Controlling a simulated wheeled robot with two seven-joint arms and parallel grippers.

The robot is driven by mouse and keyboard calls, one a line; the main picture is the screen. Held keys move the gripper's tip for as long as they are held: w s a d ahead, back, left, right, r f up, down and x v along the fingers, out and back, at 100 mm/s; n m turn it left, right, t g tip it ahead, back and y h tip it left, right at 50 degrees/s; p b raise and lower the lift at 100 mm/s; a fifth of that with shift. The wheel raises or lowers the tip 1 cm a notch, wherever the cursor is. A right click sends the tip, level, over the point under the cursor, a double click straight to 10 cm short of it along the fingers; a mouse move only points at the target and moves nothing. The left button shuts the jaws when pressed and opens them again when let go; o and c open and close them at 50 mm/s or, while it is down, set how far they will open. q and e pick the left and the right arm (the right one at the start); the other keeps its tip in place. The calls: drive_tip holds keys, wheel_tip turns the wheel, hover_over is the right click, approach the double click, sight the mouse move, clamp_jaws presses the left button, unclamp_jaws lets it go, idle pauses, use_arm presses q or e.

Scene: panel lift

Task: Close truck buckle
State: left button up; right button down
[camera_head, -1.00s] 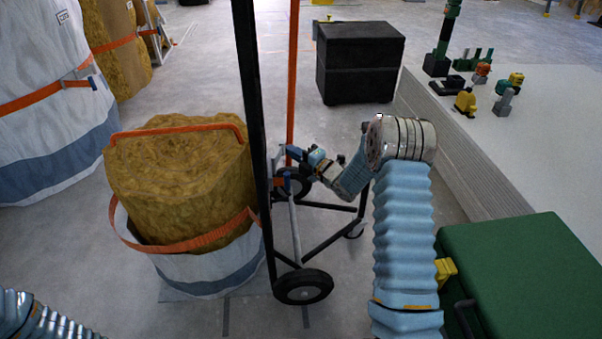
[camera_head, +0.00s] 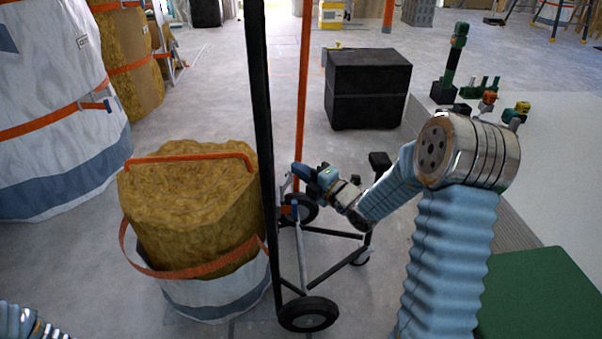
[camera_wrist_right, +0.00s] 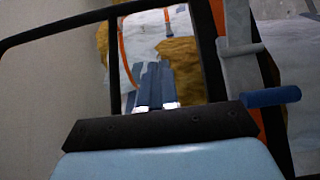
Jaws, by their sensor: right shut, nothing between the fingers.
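The wheeled truck (camera_head: 266,150) stands in the middle of the head view, with a black upright, an orange upright (camera_head: 303,110) and black wheels. A small blue piece (camera_head: 291,212) shows low by the orange upright; I take it for the buckle's lever. In the right wrist view a blue bar (camera_wrist_right: 272,97) sticks out beside a grey bracket (camera_wrist_right: 240,65), right of the fingers. My right gripper (camera_head: 299,172) is beside the uprights, above the blue piece and apart from it. Its fingers (camera_wrist_right: 155,82) are shut and empty. My left gripper is out of view.
A bag of brown wool (camera_head: 190,200) with orange straps stands left of the truck. A black box (camera_head: 368,88) is behind. A green case (camera_head: 535,300) and a pale table (camera_head: 560,180) with small tools are at right. Grey floor is clear between truck and box.

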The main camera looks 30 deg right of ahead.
drive_tip(key=shift+s+a+r, duration=0.3)
drive_tip(key=shift+s, duration=0.35)
drive_tip(key=shift+s+a+r, duration=0.25)
drive_tip(key=shift+s+a, duration=0.1)
drive_tip(key=shift+s, duration=0.3)
drive_tip(key=shift+s+a+r, duration=0.3)
drive_tip(key=shift+s, duration=0.35)
